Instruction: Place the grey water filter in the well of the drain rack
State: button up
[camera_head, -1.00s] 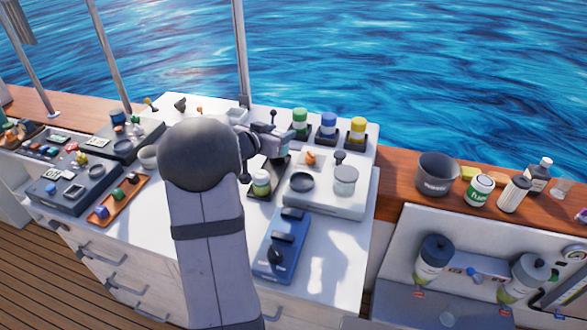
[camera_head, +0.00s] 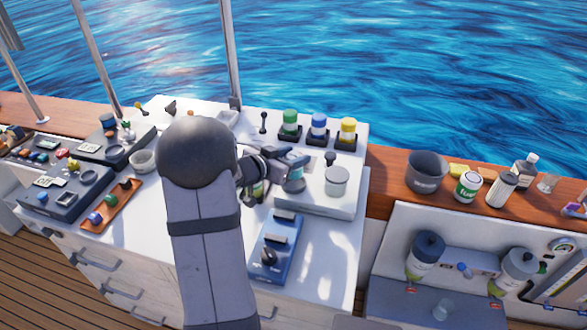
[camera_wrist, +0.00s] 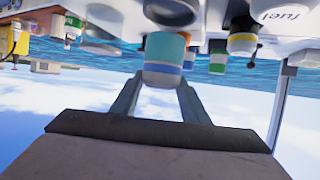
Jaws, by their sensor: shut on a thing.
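My gripper (camera_head: 285,163) is shut on a small cylinder, taken to be the water filter (camera_head: 294,184). The drain rack (camera_head: 318,205) is a pale raised block on the white counter. The filter is over the left part of its top, where the dark round well is, and hides the well. I cannot tell whether it is above the well or inside it.
A clear jar (camera_head: 336,181) and a dark knob (camera_head: 330,158) stand on the rack close right of the filter. Green, blue (camera_head: 318,126) and yellow canisters stand behind. A blue device (camera_head: 275,248) lies in front. The counter's front right is clear.

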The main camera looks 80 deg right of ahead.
jog(key=shift+f, duration=2)
jog(key=shift+f, duration=0.2)
jog(key=o, duration=1.2)
jog(key=shift+r, duration=0.1)
jog(key=shift+a+r, duration=0.1)
jog(key=b+v, duration=0.1)
jog(key=v, duration=1.1)
jog(key=shift+w, duration=0.1)
